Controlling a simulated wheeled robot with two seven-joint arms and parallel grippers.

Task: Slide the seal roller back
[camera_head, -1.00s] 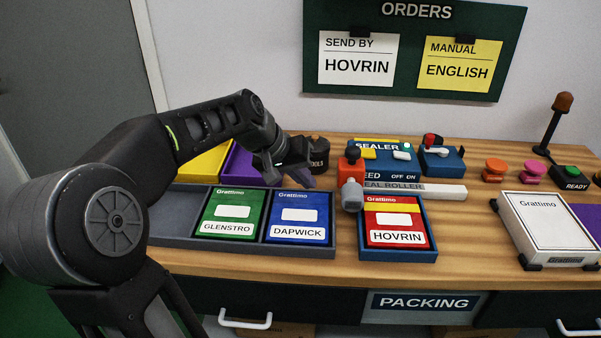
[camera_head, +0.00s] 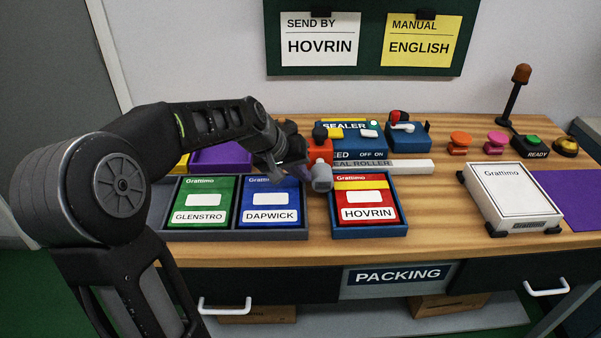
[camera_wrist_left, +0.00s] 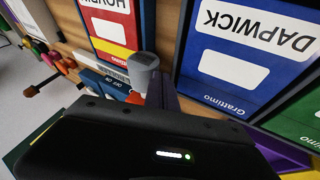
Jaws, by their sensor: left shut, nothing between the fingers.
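The seal roller is an orange carriage (camera_head: 319,150) with a dark knob on top and a grey cylinder (camera_head: 321,180) at its front. It stands at the left end of the pale rail labelled SEAL ROLLER (camera_head: 415,167), in front of the blue sealer (camera_head: 350,135). My left gripper (camera_head: 298,170) is shut and empty, close beside the roller's left side; I cannot tell whether they touch. In the left wrist view the grey cylinder (camera_wrist_left: 144,62) and a bit of the orange carriage (camera_wrist_left: 134,98) show just past the gripper. My right gripper is not in view.
A blue tray (camera_head: 398,230) with the red HOVRIN packet lies in front of the rail. A grey tray (camera_head: 170,228) with GLENSTRO and DAPWICK packets is to its left. A white Grattimo box (camera_head: 515,195) and buttons stand at right. Bare wood lies between.

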